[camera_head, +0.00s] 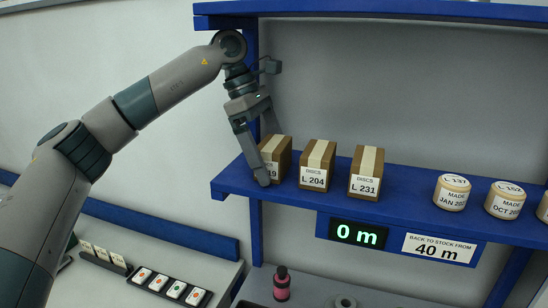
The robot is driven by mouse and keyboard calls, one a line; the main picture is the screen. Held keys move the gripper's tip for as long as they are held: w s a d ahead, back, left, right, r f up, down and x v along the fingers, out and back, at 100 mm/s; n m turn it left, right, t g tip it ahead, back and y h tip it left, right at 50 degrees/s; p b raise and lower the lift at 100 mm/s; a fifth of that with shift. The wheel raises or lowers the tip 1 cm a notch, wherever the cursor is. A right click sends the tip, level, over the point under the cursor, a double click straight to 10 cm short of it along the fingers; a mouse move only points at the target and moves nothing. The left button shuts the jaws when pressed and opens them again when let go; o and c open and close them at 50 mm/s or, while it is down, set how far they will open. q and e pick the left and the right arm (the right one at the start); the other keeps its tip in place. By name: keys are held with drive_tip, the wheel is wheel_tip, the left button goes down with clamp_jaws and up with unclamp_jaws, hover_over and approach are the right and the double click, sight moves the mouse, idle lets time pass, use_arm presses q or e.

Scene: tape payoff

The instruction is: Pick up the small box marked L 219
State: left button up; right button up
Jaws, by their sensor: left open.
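The small box marked L 219 (282,157) stands on the blue shelf, leftmost of three brown boxes with a pale tape strip. Its label is partly covered by a finger of my left gripper (267,155), so only "19" shows. My left gripper is open and points down at this box, one finger in front of its label and the other behind it or at its far side. Whether the fingers touch the box I cannot tell. My right gripper is not in view.
Boxes L 204 (317,165) and L 231 (366,173) stand close to the right. Several round rolls, one a JAN roll (452,192), sit farther right on the shelf (410,197). A blue upper board (400,10) runs above. A pink bottle (282,284) stands below.

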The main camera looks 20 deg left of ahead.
use_arm(q)
drive_tip(key=c, duration=1.3)
drive_tip(key=shift+r+b, duration=0.65)
drive_tip(key=shift+b, duration=0.1)
drive_tip(key=shift+a+r+b, duration=0.1)
drive_tip(key=shift+a+b, duration=2.2)
drive_tip(key=shift+a, duration=6.8)
